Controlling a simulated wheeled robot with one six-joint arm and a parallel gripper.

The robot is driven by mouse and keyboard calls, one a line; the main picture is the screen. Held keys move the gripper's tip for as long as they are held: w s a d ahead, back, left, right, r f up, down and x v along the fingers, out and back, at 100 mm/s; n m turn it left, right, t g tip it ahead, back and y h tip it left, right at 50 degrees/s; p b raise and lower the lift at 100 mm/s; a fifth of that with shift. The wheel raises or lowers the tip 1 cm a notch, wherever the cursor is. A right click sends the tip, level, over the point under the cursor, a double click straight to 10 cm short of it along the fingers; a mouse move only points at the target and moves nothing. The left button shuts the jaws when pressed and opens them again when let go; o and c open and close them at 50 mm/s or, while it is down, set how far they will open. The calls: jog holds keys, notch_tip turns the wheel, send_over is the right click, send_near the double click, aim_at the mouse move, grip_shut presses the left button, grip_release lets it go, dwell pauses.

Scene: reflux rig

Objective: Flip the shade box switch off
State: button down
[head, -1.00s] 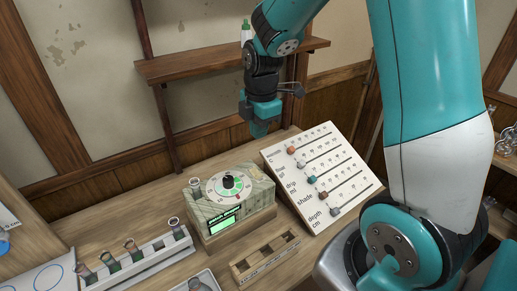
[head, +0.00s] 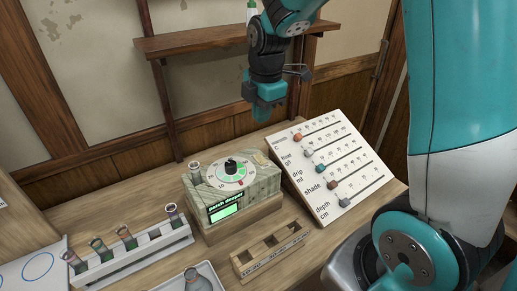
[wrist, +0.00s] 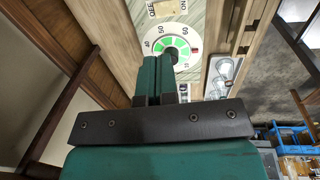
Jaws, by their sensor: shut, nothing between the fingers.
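The box with a round dial (head: 231,171) and a lit green display (head: 223,211) stands on the bench in the head view. In the wrist view the dial (wrist: 170,45) shows beyond my fingers. A small pale switch plate (wrist: 166,9) with OFF and ON lettering lies past the dial at the top edge. I cannot tell which way the switch is set. My gripper (head: 264,114) hangs above and behind the box, apart from it. In the wrist view its fingers (wrist: 160,72) are together and empty.
A white slanted slider panel (head: 337,165) stands right of the box, with a row labelled shade. A vial rack (head: 135,255) is at front left, and a wooden tray (head: 270,250) in front. A shelf (head: 200,45) is on the wall behind my gripper.

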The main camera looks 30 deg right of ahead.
aim_at(257, 156)
jog(key=f+p, duration=0.1)
jog(key=f, duration=0.3)
jog(key=w+f, duration=0.1)
jog(key=f, duration=0.3)
jog(key=f+p, duration=0.1)
jog(key=f, duration=0.3)
jog(key=shift+w+p, duration=0.2)
jog(key=shift+p, duration=0.1)
